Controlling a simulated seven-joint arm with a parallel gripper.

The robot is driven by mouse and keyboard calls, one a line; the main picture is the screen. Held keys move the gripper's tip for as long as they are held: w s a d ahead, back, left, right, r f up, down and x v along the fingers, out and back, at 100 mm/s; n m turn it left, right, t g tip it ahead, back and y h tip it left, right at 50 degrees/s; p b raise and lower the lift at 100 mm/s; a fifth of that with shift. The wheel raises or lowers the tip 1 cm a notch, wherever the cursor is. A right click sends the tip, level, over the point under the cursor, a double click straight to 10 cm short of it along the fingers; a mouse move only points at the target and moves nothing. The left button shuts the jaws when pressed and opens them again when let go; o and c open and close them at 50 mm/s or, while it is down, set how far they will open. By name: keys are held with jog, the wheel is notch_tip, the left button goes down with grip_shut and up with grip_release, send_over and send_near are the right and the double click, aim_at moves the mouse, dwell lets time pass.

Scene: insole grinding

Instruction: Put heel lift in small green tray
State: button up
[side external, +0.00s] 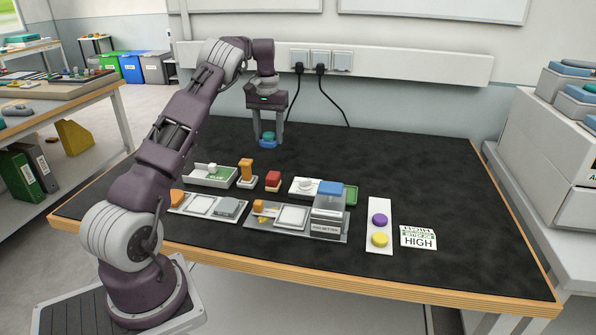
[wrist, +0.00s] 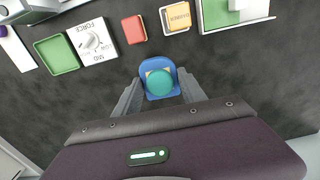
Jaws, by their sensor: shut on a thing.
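My gripper (wrist: 159,97) is shut on the heel lift (wrist: 157,68), a small blue piece with a round teal top. In the side external view my gripper (side external: 268,139) holds the heel lift (side external: 268,141) over the back part of the bench, left of its middle. The small green tray (wrist: 56,54) looks empty and lies at the upper left in the wrist view, apart from the gripper. In the side external view the small green tray (side external: 351,192) is partly hidden behind a blue-topped machine.
A white force dial (wrist: 91,39) sits beside the tray, then a red block (wrist: 134,29) and an orange-topped switch (wrist: 176,17). A larger green-and-white bin (side external: 210,175) stands at the left. The blue-topped machine (side external: 329,209) stands in front. The back right of the dark mat (side external: 420,170) is clear.

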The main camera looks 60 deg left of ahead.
aim_at(268, 162)
jog(key=shift+s+a, duration=0.1)
jog(key=shift+a, duration=0.4)
notch_tip(268, 162, down, 10)
jog(key=shift+a+f, duration=0.1)
jog(key=o, duration=1.3)
